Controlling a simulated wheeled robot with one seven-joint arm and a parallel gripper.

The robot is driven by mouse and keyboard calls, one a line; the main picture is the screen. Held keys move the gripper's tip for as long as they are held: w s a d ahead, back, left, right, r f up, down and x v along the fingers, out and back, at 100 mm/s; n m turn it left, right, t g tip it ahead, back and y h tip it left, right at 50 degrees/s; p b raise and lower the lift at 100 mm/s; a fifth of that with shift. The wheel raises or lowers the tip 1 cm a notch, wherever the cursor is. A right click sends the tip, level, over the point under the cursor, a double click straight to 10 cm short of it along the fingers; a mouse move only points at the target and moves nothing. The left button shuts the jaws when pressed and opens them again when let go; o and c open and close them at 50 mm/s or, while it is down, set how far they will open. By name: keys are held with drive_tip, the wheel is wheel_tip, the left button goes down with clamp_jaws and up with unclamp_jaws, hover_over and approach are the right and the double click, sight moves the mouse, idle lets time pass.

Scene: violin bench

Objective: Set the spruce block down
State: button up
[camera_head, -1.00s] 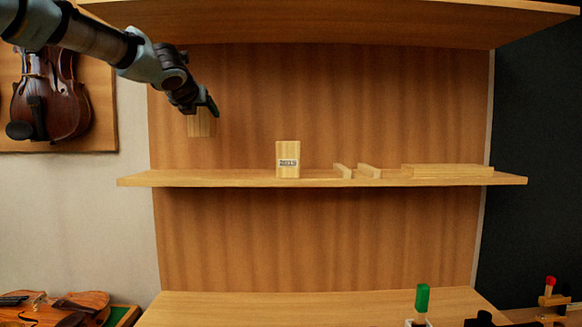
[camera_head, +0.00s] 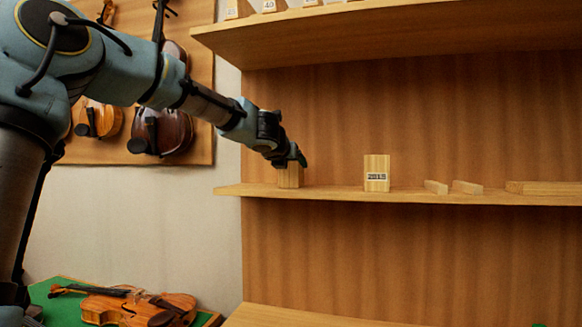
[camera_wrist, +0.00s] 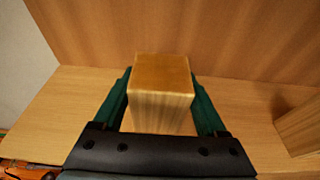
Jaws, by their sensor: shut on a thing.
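The spruce block (camera_head: 291,177) is a pale upright wooden block at the left end of the middle shelf (camera_head: 330,193). Its lower edge is at the level of the shelf board; I cannot tell if it touches or hovers just above. My gripper (camera_head: 297,163) is shut on its upper part. In the wrist view, the block (camera_wrist: 160,95) stands between the two green fingers of my gripper (camera_wrist: 162,100), with the shelf surface (camera_wrist: 85,95) around it. The fingers hide its sides.
A similar block with a "2015" label (camera_head: 377,173) stands to the right on the same shelf. Two small strips (camera_head: 452,187) and a long flat piece (camera_head: 545,188) lie farther right. An upper shelf (camera_head: 400,32) overhangs. A violin (camera_head: 135,306) lies below left.

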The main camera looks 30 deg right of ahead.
drive_tip(key=shift+f, duration=0.1)
drive_tip(key=o, duration=1.4)
drive_tip(key=shift+a+r, duration=0.1)
drive_tip(key=shift+r, duration=0.1)
drive_tip(key=p+v, duration=0.1)
drive_tip(key=v, duration=1)
drive_tip(key=shift+s+a, duration=0.2)
drive_tip(key=shift+s, duration=0.2)
